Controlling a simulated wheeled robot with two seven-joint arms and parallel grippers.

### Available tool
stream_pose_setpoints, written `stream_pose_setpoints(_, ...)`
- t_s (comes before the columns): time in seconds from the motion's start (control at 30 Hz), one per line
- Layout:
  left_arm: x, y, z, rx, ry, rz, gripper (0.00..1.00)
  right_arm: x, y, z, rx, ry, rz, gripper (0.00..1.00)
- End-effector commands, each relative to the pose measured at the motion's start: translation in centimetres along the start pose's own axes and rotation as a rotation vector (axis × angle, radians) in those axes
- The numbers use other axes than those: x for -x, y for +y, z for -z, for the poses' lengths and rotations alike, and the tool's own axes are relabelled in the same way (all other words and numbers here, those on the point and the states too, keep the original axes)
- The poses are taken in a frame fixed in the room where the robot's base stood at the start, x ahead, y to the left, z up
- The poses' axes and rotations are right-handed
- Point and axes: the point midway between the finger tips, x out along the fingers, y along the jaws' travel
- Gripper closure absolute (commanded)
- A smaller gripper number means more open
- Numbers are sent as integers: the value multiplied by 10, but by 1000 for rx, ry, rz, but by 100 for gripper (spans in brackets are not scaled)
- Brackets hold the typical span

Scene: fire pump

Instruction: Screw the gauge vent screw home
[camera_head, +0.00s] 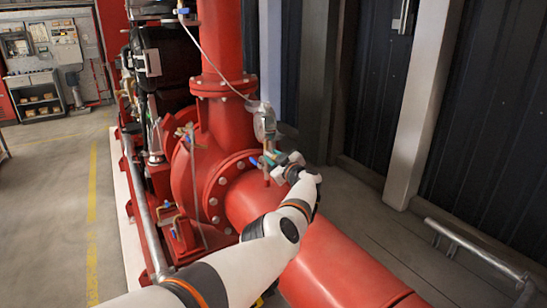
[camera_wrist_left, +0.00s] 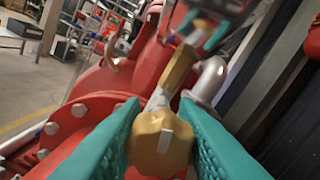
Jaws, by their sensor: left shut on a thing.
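The gauge vent screw (camera_wrist_left: 163,143) shows in the left wrist view as a brass hex head with a pale stripe, on a grey shank that runs up to a brass fitting (camera_wrist_left: 180,68). My left gripper (camera_head: 270,158) is at the gauge fittings beside the red pump. In the left wrist view its two teal fingers flank the brass head, and it is shut on the screw. In the head view the screw is hidden by the gripper. The round gauge (camera_head: 265,124) stands just above and behind the gripper. How deep the screw sits cannot be told. My right gripper is out of view.
The red pump casing (camera_head: 205,180) and a large red pipe (camera_head: 330,255) lie close around my left arm. A thin line runs up from the gauge. A pale pillar (camera_head: 420,110) and dark wall stand to the right. A grey rail (camera_head: 480,255) is at lower right.

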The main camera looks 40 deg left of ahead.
Motion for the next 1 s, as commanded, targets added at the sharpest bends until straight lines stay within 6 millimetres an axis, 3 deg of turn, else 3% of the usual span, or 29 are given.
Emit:
stream_pose_setpoints(0.4,1,0,2,-244,4,0,96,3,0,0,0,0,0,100)
stream_pose_setpoints(1.0,1,1,2,-302,3,0,96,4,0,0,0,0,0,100)
